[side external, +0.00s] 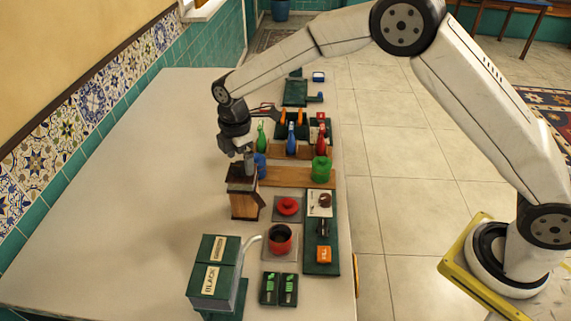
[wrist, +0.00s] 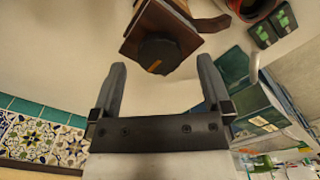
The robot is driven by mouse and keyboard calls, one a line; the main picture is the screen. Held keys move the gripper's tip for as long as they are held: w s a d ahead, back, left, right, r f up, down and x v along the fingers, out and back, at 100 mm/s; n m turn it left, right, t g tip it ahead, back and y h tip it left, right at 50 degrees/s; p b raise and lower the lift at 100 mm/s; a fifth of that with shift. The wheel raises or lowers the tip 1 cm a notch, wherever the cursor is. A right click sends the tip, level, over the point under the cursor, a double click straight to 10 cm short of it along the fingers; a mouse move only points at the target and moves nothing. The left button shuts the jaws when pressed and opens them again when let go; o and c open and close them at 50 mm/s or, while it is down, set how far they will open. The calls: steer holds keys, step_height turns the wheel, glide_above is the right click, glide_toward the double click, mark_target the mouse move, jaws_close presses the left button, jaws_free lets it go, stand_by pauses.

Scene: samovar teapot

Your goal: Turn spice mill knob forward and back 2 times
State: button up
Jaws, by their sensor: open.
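The spice mill (side external: 244,204) is a wooden box with a dark top, standing upright on the pale counter in the side view. In the wrist view the mill (wrist: 137,48) is at the top centre, and its dark round knob (wrist: 159,54) carries an orange mark. My gripper (side external: 248,167) is just above the mill's top and partly hides the knob in the side view. In the wrist view my gripper (wrist: 161,63) is open, with one finger on each side of the knob's position and nothing held.
A wooden rack (side external: 300,174) with coloured bottles is behind the mill. The tiled wall (side external: 70,130) is at left; the counter's left part is clear.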

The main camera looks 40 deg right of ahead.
steer(key=shift+f, duration=0.8)
steer(key=c, duration=1.3)
